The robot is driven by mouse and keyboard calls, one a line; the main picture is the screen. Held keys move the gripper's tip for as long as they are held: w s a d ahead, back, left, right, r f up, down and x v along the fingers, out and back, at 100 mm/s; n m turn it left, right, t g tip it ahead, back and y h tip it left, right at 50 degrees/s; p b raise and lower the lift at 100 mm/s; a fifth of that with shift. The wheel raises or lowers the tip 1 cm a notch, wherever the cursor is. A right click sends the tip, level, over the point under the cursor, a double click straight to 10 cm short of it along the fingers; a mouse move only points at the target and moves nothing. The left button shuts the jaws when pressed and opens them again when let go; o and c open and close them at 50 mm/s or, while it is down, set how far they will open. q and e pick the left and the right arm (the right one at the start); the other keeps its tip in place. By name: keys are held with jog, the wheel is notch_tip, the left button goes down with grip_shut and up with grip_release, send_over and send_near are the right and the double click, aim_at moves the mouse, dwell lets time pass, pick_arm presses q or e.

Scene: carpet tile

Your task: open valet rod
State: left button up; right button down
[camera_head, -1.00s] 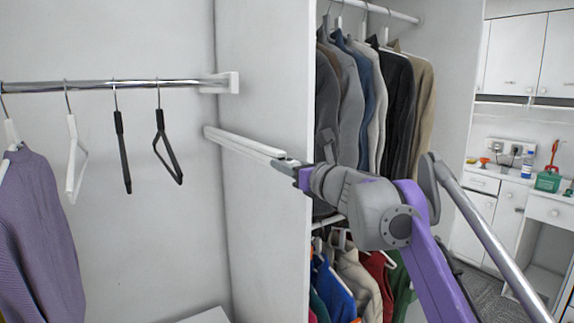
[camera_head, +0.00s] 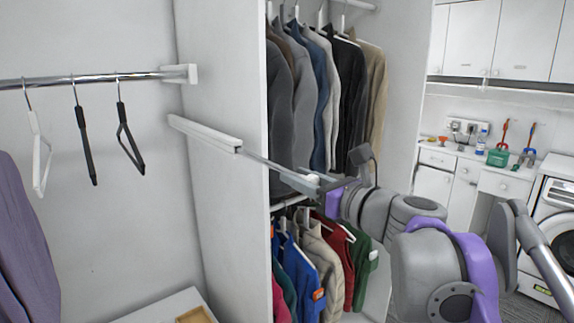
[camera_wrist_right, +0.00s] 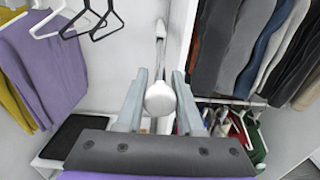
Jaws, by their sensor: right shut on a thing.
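The valet rod has a white housing (camera_head: 205,133) fixed to the side of the white closet panel. A thin metal rod (camera_head: 262,159) extends out of its front end towards me. A round white knob (camera_wrist_right: 160,98) is at the rod's near end. My right gripper (camera_head: 312,182) is shut on this knob. In the right wrist view the two grey fingers of my right gripper (camera_wrist_right: 160,101) are on either side of the knob, with the rod running away behind it. My left gripper is in neither current view.
A chrome hanging rail (camera_head: 90,80) with several hangers is at the left, beside a purple sweater (camera_head: 25,240). Jackets (camera_head: 310,95) hang right of the panel (camera_head: 225,220), above more clothes (camera_head: 310,260). A white counter (camera_head: 475,165) and a washing machine (camera_head: 556,225) are at the right.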

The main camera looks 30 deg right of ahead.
jog(key=shift+s, duration=0.85)
pick_arm(q)
jog(key=shift+s+r, duration=0.2)
jog(key=shift+r, duration=0.1)
pick_arm(e)
jog(key=c, duration=0.6)
grip_release()
jog(key=shift+o, duration=0.2)
pick_arm(q)
jog(key=shift+s, duration=0.15)
pick_arm(e)
jog(key=shift+d, duration=0.1)
